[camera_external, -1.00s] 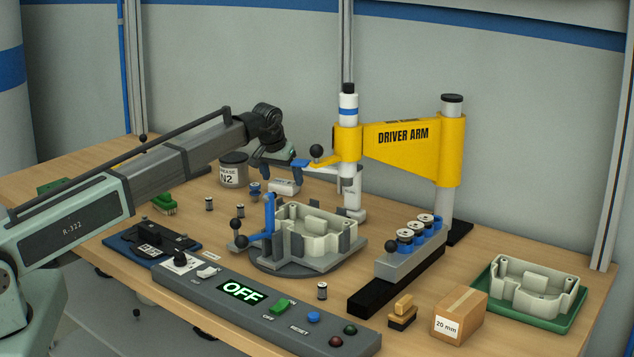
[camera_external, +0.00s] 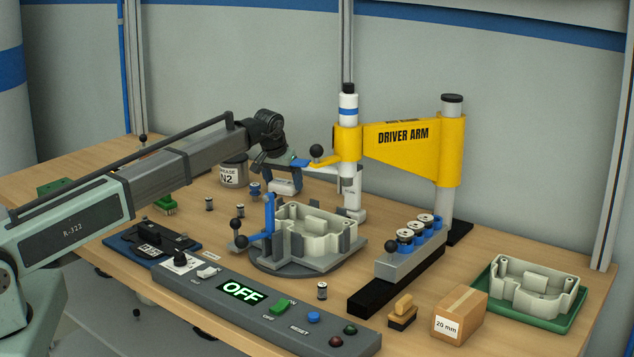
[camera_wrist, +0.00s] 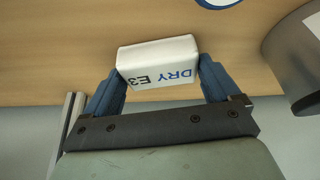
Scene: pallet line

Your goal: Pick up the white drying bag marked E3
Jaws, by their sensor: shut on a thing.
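The white drying bag (camera_wrist: 158,60) shows between my two blue fingers in the wrist view, its blue and black lettering "DRY E3" upside down. My gripper (camera_wrist: 160,68) is shut on it, with one finger at each side. In the external view the bag (camera_external: 285,187) is a small white shape partly hidden by my gripper (camera_external: 283,179), behind the grey fixture. I cannot tell whether the bag still touches the table.
A grease tin (camera_external: 233,172) stands just left of my gripper. The yellow driver arm (camera_external: 405,140) and its post stand close on the right. A fixture holding a pale housing (camera_external: 318,232) is in front.

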